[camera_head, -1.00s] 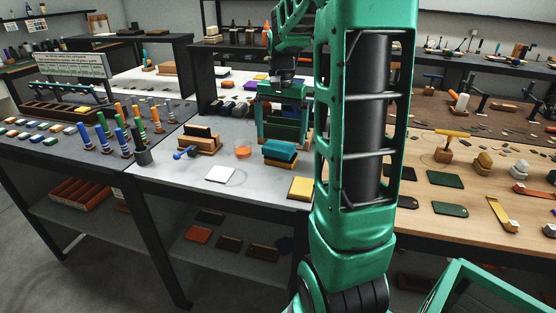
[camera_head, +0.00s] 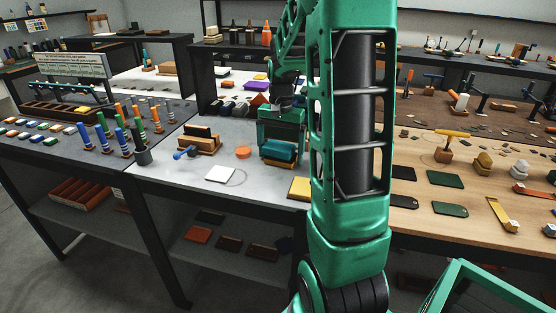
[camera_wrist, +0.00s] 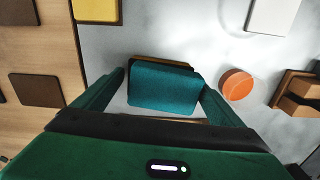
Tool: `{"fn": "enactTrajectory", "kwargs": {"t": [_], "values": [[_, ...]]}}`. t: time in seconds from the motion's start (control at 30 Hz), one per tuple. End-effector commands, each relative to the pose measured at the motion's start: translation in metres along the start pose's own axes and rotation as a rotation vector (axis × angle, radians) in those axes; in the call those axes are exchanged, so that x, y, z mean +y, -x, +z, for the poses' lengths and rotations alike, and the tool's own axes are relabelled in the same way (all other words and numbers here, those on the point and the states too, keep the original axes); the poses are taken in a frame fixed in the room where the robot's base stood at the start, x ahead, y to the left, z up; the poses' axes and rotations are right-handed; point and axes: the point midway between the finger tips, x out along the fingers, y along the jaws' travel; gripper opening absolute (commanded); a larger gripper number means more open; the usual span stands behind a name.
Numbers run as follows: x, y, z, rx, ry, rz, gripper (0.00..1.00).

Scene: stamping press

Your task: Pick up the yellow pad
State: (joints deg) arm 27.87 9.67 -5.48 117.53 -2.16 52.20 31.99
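A yellow pad (camera_head: 299,187) lies flat near the front edge of the grey-white table, partly hidden by my arm. It also shows at the top left of the wrist view (camera_wrist: 96,9), cut off by the frame. My gripper (camera_head: 281,140) is over a different thing, a teal pad (camera_head: 280,151) on a brownish base. In the wrist view my gripper (camera_wrist: 161,76) is open, with one finger on each side of the teal pad (camera_wrist: 162,88). Whether the fingers touch it I cannot tell.
An orange round piece (camera_head: 243,153) and a white pad (camera_head: 220,174) lie left of the teal pad. A wooden holder (camera_head: 200,142) stands farther left. The wooden table (camera_head: 420,180) on the right carries dark green pads. The table between the white and yellow pads is clear.

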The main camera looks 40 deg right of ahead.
Motion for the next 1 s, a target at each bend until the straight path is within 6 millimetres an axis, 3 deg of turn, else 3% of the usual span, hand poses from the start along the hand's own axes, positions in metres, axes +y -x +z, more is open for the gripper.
{"fn": "enactTrajectory", "kwargs": {"t": [0.03,0.13,0.57,1.0], "values": [[0.000,0.000,0.000,0.000,0.000,0.000,0.77],[0.000,0.000,0.000,0.000,0.000,0.000,0.53],[0.000,0.004,0.000,0.000,0.000,0.000,0.53],[-0.002,0.044,0.004,0.000,0.001,-0.001,0.53]]}}
